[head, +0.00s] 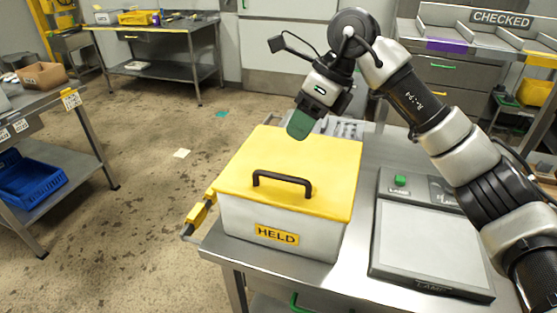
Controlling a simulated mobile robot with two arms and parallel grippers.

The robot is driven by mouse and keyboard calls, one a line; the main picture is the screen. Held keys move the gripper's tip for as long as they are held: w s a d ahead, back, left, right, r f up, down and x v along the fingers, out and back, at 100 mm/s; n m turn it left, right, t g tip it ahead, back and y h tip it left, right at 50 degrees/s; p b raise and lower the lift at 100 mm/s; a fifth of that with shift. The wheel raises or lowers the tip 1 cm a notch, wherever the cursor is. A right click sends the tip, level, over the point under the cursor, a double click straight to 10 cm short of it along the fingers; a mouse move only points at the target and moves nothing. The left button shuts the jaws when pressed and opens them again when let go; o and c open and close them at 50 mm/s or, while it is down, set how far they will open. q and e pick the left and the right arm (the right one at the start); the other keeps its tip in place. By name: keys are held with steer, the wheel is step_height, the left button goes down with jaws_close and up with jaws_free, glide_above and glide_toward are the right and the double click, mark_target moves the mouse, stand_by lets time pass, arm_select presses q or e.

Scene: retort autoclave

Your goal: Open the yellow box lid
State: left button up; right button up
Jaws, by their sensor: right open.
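The yellow lid (250,167) lies flat and closed on a light grey box (240,219) with a "HELD" label (277,236) on its front. A dark bar handle (283,180) stands up near the front edge of the lid. The box sits at the left end of a steel table. My right gripper (300,124) hangs above the back part of the lid, behind the handle and apart from it. It points down and holds nothing that I can see. My left gripper does not show. The inside of the box is hidden by the lid.
A lamp panel (428,243) with a green button (400,181) lies on the table right of the box. A yellow part (197,216) sticks out at the table's left edge. A blue bin (28,183) sits on a shelf at left. Open floor lies left of the table.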

steer(key=p+x, duration=0.1)
steer(key=x, duration=0.9)
steer(key=shift+s+f+p, duration=0.1)
steer(key=shift+f+p, duration=0.2)
steer(key=shift+p, duration=0.1)
steer(key=shift+c, duration=0.3)
jaws_close()
